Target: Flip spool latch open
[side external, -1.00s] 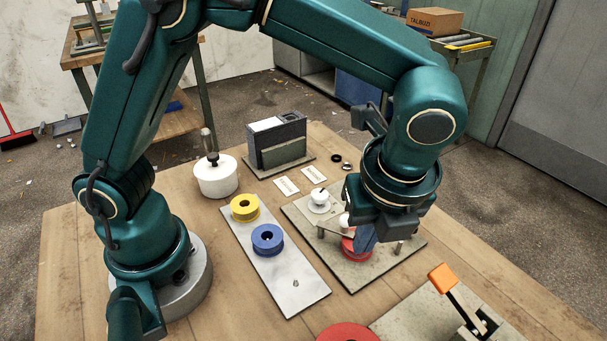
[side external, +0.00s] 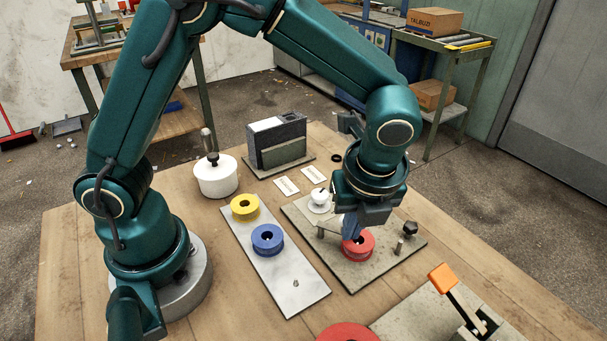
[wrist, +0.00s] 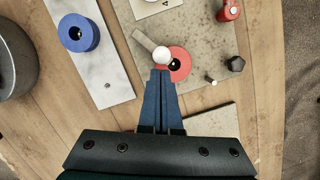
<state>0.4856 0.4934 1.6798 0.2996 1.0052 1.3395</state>
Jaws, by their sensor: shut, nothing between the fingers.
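The red spool (side external: 361,246) sits on the grey-beige board (side external: 345,275); it also shows in the wrist view (wrist: 182,72). The latch is a flat grey arm (wrist: 144,40) with a round white knob (wrist: 163,56) at its end. In the wrist view the knob overlaps the left part of the spool, leaving its dark hole partly visible. My gripper (wrist: 160,72) is shut and empty, its blue fingertips right beside the knob; I cannot tell whether they touch. In the side view my gripper (side external: 351,234) hides part of the spool and latch.
A dark hex knob (side external: 410,229) and a metal post (side external: 399,246) stand right of the spool. A white round part (side external: 319,202) is on the board's far left. The blue spool (side external: 267,239) and yellow spool (side external: 244,206) sit on a pale plate (side external: 292,297).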

